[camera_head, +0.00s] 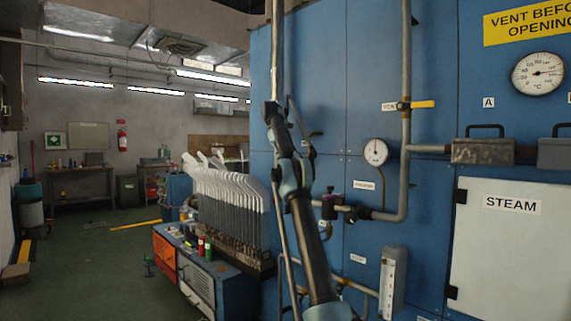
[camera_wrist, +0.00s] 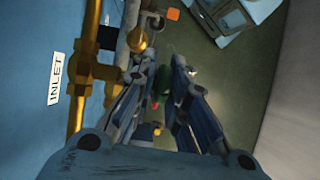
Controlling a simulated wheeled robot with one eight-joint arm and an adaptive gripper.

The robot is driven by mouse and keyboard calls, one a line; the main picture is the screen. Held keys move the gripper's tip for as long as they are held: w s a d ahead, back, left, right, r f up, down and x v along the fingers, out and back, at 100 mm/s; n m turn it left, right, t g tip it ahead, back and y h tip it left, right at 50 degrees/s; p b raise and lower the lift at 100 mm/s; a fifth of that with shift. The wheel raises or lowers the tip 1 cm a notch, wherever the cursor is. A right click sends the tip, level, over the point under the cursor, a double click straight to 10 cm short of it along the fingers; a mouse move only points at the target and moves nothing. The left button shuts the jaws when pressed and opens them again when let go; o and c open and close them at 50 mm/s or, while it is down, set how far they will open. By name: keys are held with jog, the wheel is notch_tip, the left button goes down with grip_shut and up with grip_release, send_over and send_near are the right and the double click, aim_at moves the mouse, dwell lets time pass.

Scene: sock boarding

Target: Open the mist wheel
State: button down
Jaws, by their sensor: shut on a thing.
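My gripper (camera_wrist: 162,78) shows in the wrist view, its two fingers reaching away from the camera beside brass pipework. A small green part (camera_wrist: 166,82) shows between the fingers near their tips, with a bit of red below it. The fingers hide most of what they hold, and I cannot make out the mist wheel's full shape or how far it is turned. In the head view my arm stands in front of the blue panel, and I cannot make out the fingertips there.
Brass pipes (camera_wrist: 80,85) and an INLET label (camera_wrist: 56,79) lie left of the fingers. The blue panel (camera_head: 370,100) carries a gauge (camera_head: 375,152), a yellow-handled valve (camera_head: 421,104) and a STEAM door (camera_head: 505,250).

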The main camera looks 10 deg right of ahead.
jog(key=shift+w+d, duration=0.1)
jog(key=shift+d, duration=0.1)
dwell(0.3)
jog(key=c, duration=1.6)
grip_release()
jog(key=shift+d, duration=0.1)
jog(key=shift+s+f+t+y, duration=0.2)
jog(key=shift+t+y, duration=0.4)
jog(key=shift+t, duration=0.3)
